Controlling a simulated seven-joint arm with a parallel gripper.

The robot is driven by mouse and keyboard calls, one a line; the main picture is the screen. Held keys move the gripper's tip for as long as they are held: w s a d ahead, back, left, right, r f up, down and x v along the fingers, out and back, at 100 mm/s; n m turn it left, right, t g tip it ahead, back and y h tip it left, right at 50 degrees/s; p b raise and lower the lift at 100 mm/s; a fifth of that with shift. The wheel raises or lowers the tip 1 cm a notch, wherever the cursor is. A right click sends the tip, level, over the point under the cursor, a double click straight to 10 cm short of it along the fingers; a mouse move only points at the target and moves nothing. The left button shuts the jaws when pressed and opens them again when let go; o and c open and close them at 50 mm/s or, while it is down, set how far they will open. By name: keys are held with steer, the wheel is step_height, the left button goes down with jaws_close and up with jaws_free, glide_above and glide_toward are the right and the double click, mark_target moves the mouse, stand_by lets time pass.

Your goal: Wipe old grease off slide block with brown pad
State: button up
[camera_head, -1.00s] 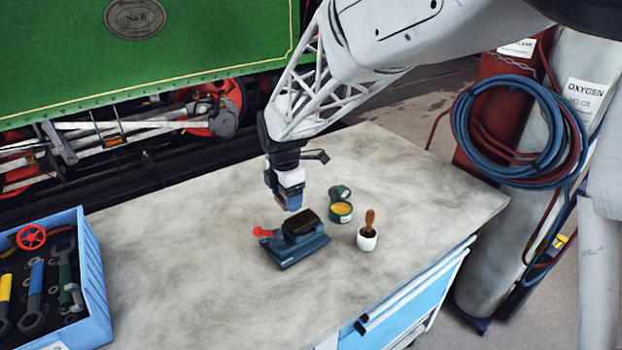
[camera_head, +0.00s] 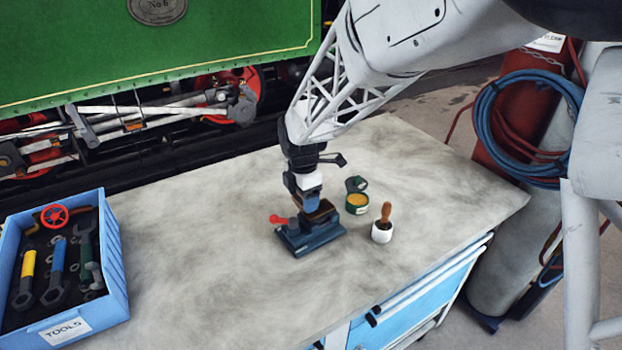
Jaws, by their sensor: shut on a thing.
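The slide block (camera_head: 325,216), dark on top, sits in a blue vise (camera_head: 312,240) with a red handle on the middle of the bench. My gripper (camera_head: 311,196) points down over the block and is shut on the brown pad (camera_head: 313,205), of which only a small part shows. The pad is at the block's top face, at its left part. I cannot tell whether it touches. Grease on the block is too small to make out.
An open green tin (camera_head: 357,203) of yellow stuff and a white pot (camera_head: 381,234) with a wooden-handled brush stand just right of the vise. A blue toolbox (camera_head: 118,268) is at the left. The bench between toolbox and vise is clear.

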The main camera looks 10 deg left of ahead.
mark_target(320, 206)
step_height(320, 206, down, 4)
steer(key=shift+r, duration=0.25)
steer(key=shift+w+d+f, duration=0.3)
steer(key=shift+w+d, duration=0.15)
steer(key=shift+w, duration=0.1)
steer(key=shift+c, duration=0.3)
steer(key=shift+w+d+r, duration=0.1)
steer(key=shift+w+d, duration=1.4)
steer(key=shift+w, duration=0.15)
steer(key=shift+w+d+r, duration=0.1)
steer(key=shift+w+d, duration=0.05)
steer(key=shift+w, duration=0.1)
steer(key=shift+w+d+f, duration=0.2)
steer(key=shift+w+d, duration=0.7)
steer(key=shift+w, duration=0.05)
steer(key=shift+s+a, duration=0.3)
steer(key=shift+s+a+r, duration=0.1)
steer(key=shift+s+a, duration=0.2)
steer(key=shift+s, duration=0.05)
steer(key=shift+s+a, duration=0.6)
steer(key=shift+s, duration=0.1)
steer(key=shift+s+a, duration=1.85)
steer(key=shift+s, duration=0.2)
steer(key=shift+r, duration=4.05)
